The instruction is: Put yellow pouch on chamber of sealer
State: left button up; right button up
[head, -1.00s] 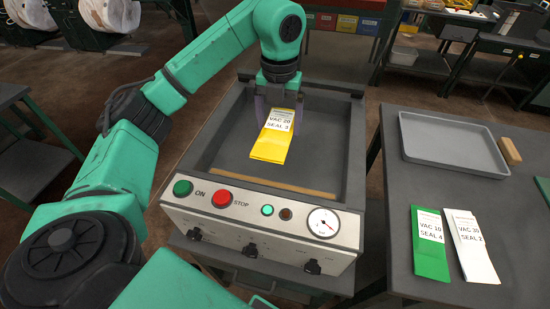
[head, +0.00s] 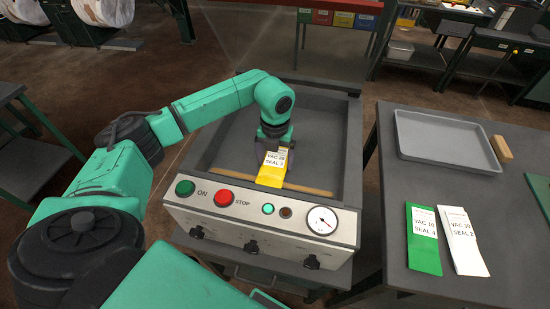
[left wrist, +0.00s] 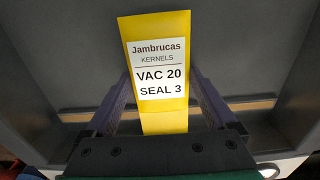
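The yellow pouch (head: 271,176), labelled VAC 20 SEAL 3, is inside the open grey chamber (head: 325,130) of the sealer. Its near end overlaps the tan bar (head: 312,189) at the chamber's front. My left gripper (head: 274,157) points down over the pouch and is shut on its two side edges. In the left wrist view the pouch (left wrist: 162,122) runs straight between the fingers and across the bar. I cannot tell whether it touches the chamber floor. My right gripper is not in view.
The sealer's front panel (head: 250,222) has green and red buttons and a gauge. On the right table (head: 460,280) lie a green pouch (head: 423,250), a white pouch (head: 465,250), an empty grey tray (head: 440,158) and a wooden block (head: 502,148). The rest of the chamber is clear.

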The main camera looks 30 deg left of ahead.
aim_at(275, 160)
pick_arm(q)
jog(key=shift+o, duration=0.2)
jog(key=shift+r, duration=0.25)
notch_tip(275, 160, up, 12)
jog(key=b, duration=0.2)
jog(key=shift+f, duration=0.1)
